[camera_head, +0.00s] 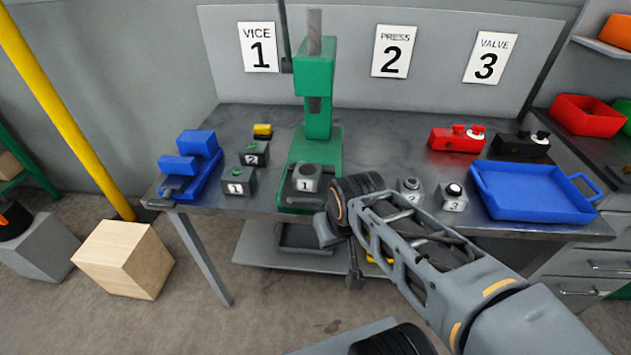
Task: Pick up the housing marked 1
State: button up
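A grey block marked 1 (305,183), with a round dark top, sits on the base of the green press (317,100). Another block marked 1 (238,182), dark with a white label and a green top, stands on the table to the left of the press. I cannot tell for sure which one is called the housing. My gripper (342,250) hangs in front of the table's front edge, to the right of and below the press base. Its fingers are small and partly hidden by my wrist, so their opening does not show. I see nothing held in it.
A dark block marked 2 (253,154) stands behind the left block. Grey blocks (409,190) and (453,197) stand right of my wrist. A blue vice (192,166), blue tray (535,193), red valve (457,139) and black valve (520,144) occupy the table (390,130).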

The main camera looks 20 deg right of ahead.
aim_at(306, 176)
jog(key=u, duration=0.05)
jog(key=k, duration=1.2)
jog(key=u, duration=0.7)
jog(key=i, duration=0.55)
jog(key=u, duration=0.9)
jog(key=i, duration=0.75)
jog(key=z, duration=0.55)
jog(key=i, duration=0.8)
jog(key=z, duration=0.7)
